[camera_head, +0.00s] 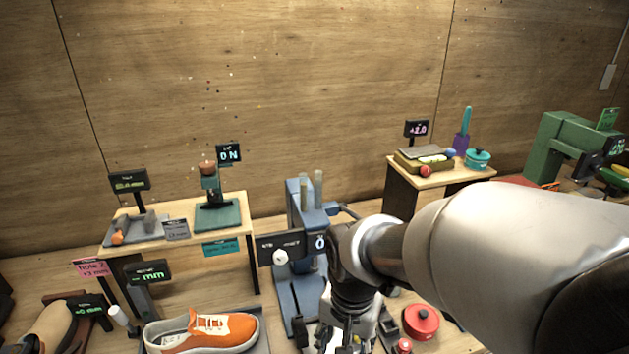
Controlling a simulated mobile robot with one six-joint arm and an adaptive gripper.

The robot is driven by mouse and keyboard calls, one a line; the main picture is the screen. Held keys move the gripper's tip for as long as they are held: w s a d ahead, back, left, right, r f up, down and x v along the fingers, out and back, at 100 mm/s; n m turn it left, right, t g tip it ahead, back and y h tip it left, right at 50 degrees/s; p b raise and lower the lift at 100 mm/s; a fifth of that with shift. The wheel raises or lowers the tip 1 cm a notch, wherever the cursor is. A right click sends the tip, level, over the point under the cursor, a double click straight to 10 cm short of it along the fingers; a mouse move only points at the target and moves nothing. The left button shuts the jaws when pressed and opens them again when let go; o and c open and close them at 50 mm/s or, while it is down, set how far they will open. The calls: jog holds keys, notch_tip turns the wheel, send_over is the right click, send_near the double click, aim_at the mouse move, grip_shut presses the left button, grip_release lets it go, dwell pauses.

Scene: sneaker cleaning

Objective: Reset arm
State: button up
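My arm comes in from the right edge and bends downward near the picture's middle. My gripper (338,338) points down at the bottom edge, and its fingertips are cut off or hard to make out. I cannot tell whether it is open or holds anything. An orange sneaker (215,330) with white laces and a white sole rests on a grey tray (263,326) to the left of my gripper, apart from it. A blue stand (300,215) with a dark display rises just behind my gripper.
A red round pot (421,321) stands right of my gripper. A small table (245,228) with a teal device (217,213) is at back left. Another table (402,179) with a teal pot (478,158) is at back right. A green machine (560,140) stands far right.

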jog(key=s+d+r+n+t, duration=0.4)
jog(key=s+d+r, duration=0.4)
jog(key=s+r, duration=0.2)
jog(key=shift+s+d+r+n, duration=0.2)
jog(key=shift+s+d+n, duration=0.25)
jog(key=shift+s, duration=0.8)
